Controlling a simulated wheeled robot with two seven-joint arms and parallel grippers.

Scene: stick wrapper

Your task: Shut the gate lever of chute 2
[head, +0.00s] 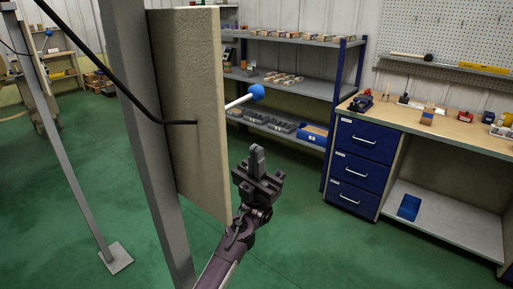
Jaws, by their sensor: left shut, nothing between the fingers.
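A lever with a white rod (239,102) and a blue ball knob (257,92) sticks out to the right from behind the edge of a beige panel (192,105). The rod tilts slightly upward toward the knob. No chute number shows, so I cannot tell which chute this lever belongs to. My left gripper (257,158) is shut and empty, pointing up. In the picture it is below the knob, apart from it, and right of the panel's lower edge. The lever's pivot is hidden behind the panel. My right gripper is not in view.
A grey post (146,130) stands beside the panel, with a black cable (110,75) crossing in front. Another blue knob (48,33) shows at far left. A blue-framed shelf (345,90) and a workbench with drawers (365,140) stand behind. Green floor is open between.

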